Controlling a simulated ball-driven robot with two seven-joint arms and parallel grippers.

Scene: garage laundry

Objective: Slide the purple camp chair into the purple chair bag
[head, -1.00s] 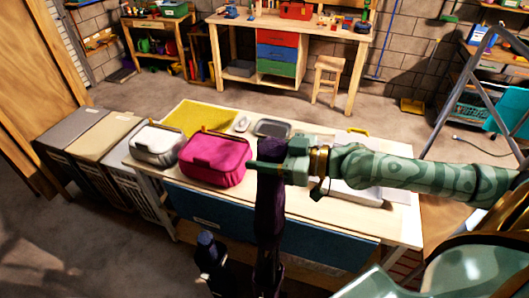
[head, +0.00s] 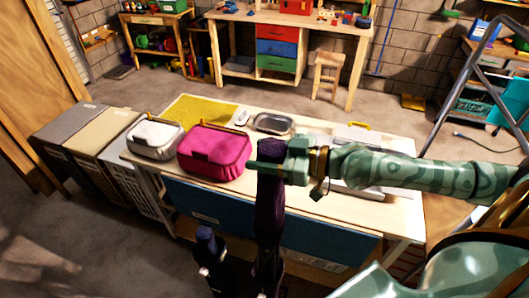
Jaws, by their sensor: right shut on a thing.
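My right gripper (head: 268,172) reaches in from the right and is shut on the top end of a long, dark purple bundle (head: 269,205), which looks like the folded camp chair. The bundle hangs nearly upright in front of the table, and its lower end runs into deep shadow near the bottom edge. A second dark, upright thing with a blue-purple top (head: 206,238) stands lower left of the bundle. I cannot tell whether it is the purple chair bag, or whether the bundle's lower end is inside anything. My left gripper is not in view.
Behind the bundle is a wooden table (head: 330,207) with a blue front. It holds a pink case (head: 214,152), a white case (head: 155,139) and a grey tray (head: 272,123). Hampers (head: 78,128) stand at the left. A metal ladder (head: 460,80) leans at the right.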

